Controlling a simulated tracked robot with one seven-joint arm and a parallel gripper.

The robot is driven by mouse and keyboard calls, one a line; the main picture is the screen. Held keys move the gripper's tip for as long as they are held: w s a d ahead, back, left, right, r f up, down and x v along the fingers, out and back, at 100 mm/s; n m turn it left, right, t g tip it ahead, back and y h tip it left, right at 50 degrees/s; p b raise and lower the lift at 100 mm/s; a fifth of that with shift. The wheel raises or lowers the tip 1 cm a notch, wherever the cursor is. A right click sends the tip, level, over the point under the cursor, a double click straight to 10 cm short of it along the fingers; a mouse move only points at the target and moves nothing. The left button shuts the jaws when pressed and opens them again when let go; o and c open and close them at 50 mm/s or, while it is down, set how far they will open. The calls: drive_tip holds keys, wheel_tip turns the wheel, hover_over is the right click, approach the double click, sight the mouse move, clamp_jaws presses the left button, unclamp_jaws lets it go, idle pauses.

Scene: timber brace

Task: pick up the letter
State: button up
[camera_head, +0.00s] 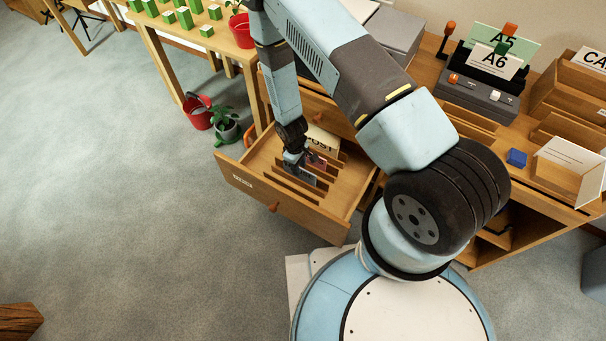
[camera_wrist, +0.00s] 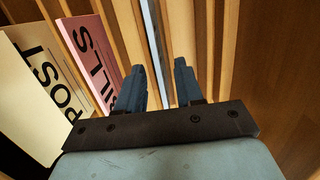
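My gripper (camera_head: 299,172) reaches down into the open drawer (camera_head: 285,208) from above. In the wrist view its two dark fingers (camera_wrist: 160,82) are apart. A thin, pale, upright edge (camera_wrist: 151,35), perhaps the letter seen edge-on, runs between wooden dividers and into the gap between the fingers. I cannot tell whether either finger touches it. A pink card marked "BILLS" (camera_wrist: 91,55) and a cream card marked "POST" (camera_wrist: 38,95) stand to the left in the wrist view. The POST card also shows in the head view (camera_head: 322,141), behind the gripper.
Wooden dividers (camera_wrist: 208,35) stand close on both sides of the fingers. The desk (camera_head: 427,72) at right carries a holder with A5 and A6 cards (camera_head: 496,62), a blue block (camera_head: 516,157) and wooden trays. Potted plants (camera_head: 227,128) stand left of the drawer.

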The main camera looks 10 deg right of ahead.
drive_tip(key=shift+f, duration=0.9)
drive_tip(key=shift+c, duration=0.4)
clamp_jaws()
